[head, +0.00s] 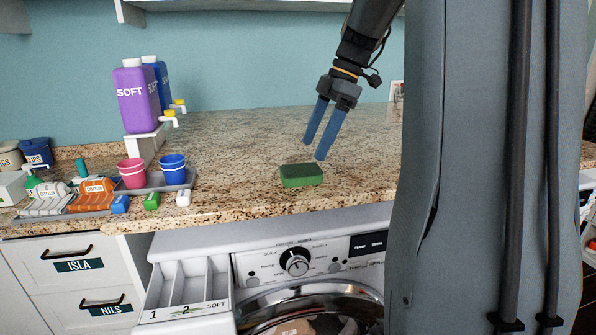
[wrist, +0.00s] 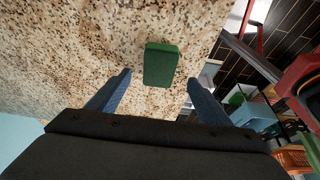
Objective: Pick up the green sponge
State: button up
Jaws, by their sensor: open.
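The green sponge (head: 302,175) lies flat on the granite counter near its front edge in the head view. It also shows in the wrist view (wrist: 160,64), beyond and between the fingertips. My gripper (head: 318,140) has blue fingers and points down above the counter, just above and slightly right of the sponge. It is open and empty. In the wrist view my gripper (wrist: 158,82) has its fingers spread wider than the sponge's short side, and they appear apart from it.
A washer (head: 297,262) with an open drawer (head: 188,287) is below the counter. The counter around the sponge is clear.

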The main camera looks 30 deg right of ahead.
aim_at(302, 169)
jog(key=x, duration=0.2)
jog(key=p+x, duration=0.1)
jog(key=x, duration=0.1)
jog(key=p+x, duration=0.1)
jog(key=x, duration=0.1)
jog(key=shift+w+a, duration=0.1)
jog(key=shift+a, duration=0.25)
jog(key=shift+f, duration=0.2)
jog(key=shift+f, duration=0.25)
jog(key=c, duration=1.1)
